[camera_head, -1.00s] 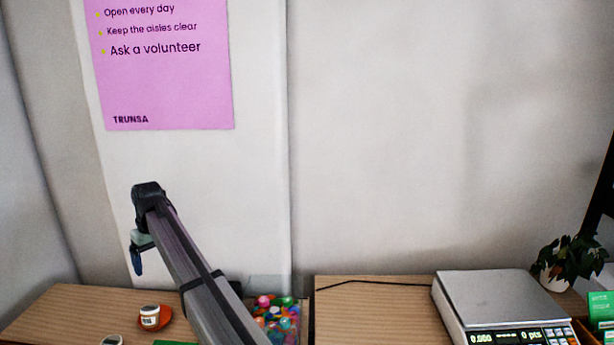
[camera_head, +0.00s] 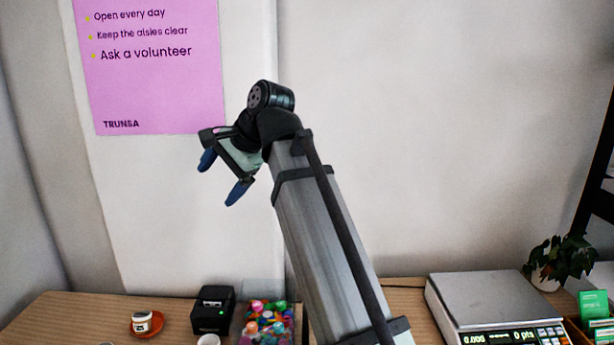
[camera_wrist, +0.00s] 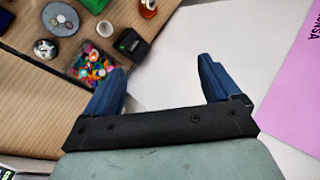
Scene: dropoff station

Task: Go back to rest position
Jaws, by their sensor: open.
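My gripper (camera_head: 222,176) is raised well above the counter, in front of the wall and just below and right of the pink poster. Its two blue fingers are spread apart with nothing between them. In the wrist view my gripper (camera_wrist: 160,85) also shows open and empty, with pale wall between the fingertips. The arm reaches up from the lower right of the head view.
The wooden counter (camera_head: 75,312) carries a small jar on an orange saucer (camera_head: 146,329), a black printer (camera_head: 212,310), a bin of colourful caps (camera_head: 265,320) and a scale (camera_head: 480,300). A potted plant (camera_head: 555,262) stands at right. The air around the gripper is clear.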

